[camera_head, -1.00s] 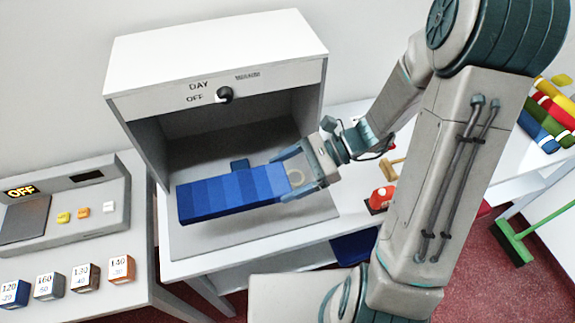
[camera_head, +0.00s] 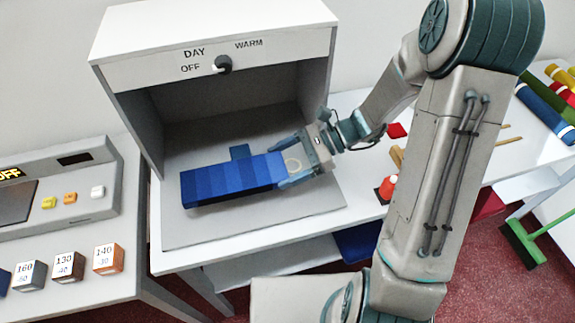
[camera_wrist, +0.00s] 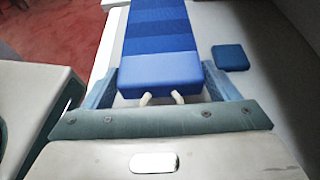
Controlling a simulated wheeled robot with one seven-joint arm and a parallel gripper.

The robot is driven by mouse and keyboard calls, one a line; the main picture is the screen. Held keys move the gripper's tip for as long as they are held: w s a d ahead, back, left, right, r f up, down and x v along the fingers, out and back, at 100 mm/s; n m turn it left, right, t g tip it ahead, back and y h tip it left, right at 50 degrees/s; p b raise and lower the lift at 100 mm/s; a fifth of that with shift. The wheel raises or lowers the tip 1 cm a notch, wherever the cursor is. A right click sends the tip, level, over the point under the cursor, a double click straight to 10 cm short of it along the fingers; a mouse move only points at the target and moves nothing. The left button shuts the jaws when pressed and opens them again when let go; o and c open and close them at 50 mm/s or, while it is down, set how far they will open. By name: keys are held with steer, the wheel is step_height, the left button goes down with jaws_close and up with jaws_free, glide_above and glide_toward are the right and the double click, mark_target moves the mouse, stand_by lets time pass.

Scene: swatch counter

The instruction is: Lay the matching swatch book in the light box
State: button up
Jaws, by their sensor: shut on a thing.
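A long swatch book in graded blue bands (camera_head: 232,181) is in my gripper (camera_head: 282,169), which is shut on its right end. It also shows in the wrist view (camera_wrist: 160,45), stretching away between the fingers. The book lies level over the grey floor of the light box (camera_head: 215,228), near the open front. A shadow shows along it; I cannot tell whether it touches the floor. A small blue square (camera_head: 240,151) lies on the box floor just behind the book, and in the wrist view (camera_wrist: 230,57) it is to the right, apart from the book.
The light box's dial (camera_head: 223,64) has its white mark toward OFF, and the inside is dim. A grey console (camera_head: 60,200) and several numbered blocks (camera_head: 106,259) stand on the left counter.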

steer(key=shift+f+b, duration=1.3)
steer(key=shift+f, duration=1)
steer(key=o, duration=1.4)
steer(key=shift+c, duration=0.2)
steer(key=shift+d, duration=0.1)
steer(key=v, duration=1.3)
steer(key=shift+d+r, duration=0.2)
steer(key=shift+d, duration=0.1)
steer(key=s+d+r+n+t+h, duration=0.1)
steer(key=s+r+n+t+h, duration=0.5)
steer(key=s+n+h, duration=0.6)
steer(key=n+h, duration=0.1)
steer(key=n, duration=0.2)
steer(key=shift+s+d+r, duration=0.2)
steer(key=shift+r, duration=0.2)
